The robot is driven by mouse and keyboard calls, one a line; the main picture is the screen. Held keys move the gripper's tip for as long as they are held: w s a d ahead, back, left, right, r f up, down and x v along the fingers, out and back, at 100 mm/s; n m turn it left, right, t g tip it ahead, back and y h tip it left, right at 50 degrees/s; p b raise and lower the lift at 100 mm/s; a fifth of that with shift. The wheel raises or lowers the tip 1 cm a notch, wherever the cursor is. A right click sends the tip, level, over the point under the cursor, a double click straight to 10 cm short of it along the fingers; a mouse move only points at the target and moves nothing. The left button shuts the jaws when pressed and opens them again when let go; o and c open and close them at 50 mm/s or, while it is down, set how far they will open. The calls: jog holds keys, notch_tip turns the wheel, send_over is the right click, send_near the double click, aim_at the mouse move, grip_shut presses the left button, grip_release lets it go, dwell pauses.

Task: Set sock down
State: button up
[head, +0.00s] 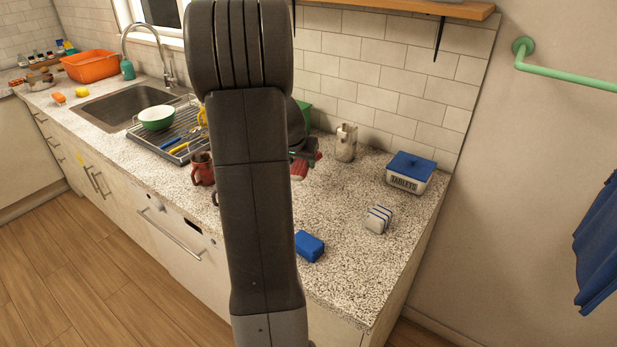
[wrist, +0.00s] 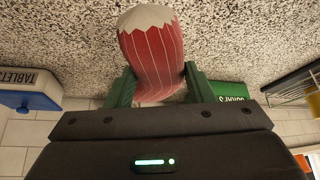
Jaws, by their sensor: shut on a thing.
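A red sock with thin pale stripes and a white toe (wrist: 152,50) is between the green fingers of my gripper (wrist: 158,88) in the wrist view. My gripper is shut on it. The toe end points away from the gripper, over the speckled counter (wrist: 240,35). In the head view the red sock (head: 301,167) shows only partly, just right of my dark arm, which hides most of the gripper. I cannot tell whether the sock touches the counter.
A blue-lidded tablets box (head: 410,172), a metallic container (head: 346,142) and a red mug (head: 202,169) stand around. Speckled counter between them is clear.

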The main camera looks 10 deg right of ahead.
aim_at(303, 186)
notch_tip(303, 186, down, 7)
jog(key=shift+f, duration=0.15)
jog(key=shift+b, duration=0.3)
jog(key=shift+f, duration=0.2)
jog(key=o, duration=1.1)
jog(key=shift+c, duration=0.2)
jog(key=shift+r, duration=0.1)
